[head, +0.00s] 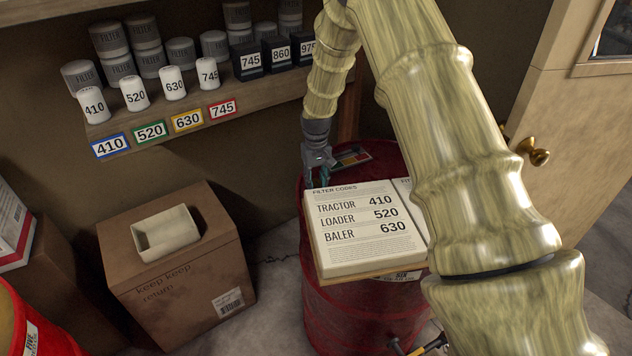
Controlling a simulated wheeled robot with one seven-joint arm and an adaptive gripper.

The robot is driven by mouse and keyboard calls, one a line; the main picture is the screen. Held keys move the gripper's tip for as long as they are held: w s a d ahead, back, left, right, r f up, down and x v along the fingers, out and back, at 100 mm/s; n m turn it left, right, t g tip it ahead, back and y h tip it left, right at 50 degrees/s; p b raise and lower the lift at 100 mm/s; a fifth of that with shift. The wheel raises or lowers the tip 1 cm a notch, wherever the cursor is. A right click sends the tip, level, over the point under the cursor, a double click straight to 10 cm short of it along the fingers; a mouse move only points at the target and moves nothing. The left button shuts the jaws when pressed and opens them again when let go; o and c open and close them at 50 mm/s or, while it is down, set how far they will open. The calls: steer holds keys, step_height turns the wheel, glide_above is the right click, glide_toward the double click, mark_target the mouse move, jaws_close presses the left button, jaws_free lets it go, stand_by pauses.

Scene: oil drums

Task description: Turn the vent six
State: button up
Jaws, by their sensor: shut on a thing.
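The left page lists tractor 410, loader 520 and baler 630. My gripper (318,182) points down over the drum's far left rim, beside the book's upper left corner. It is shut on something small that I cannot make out. My arm hides much of the book's right page and the drum's right side.
A cardboard box (178,282) bears a pale tray (165,233). Another red drum (38,330) stands at lower left. A door with a brass knob (534,150) is at right.

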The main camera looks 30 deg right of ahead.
mark_target(316, 182)
steer(key=shift+w+r+m, duration=0.1)
steer(key=shift+m, duration=0.5)
steer(key=o, duration=1)
step_height(316, 182, up, 12)
stand_by(0.6)
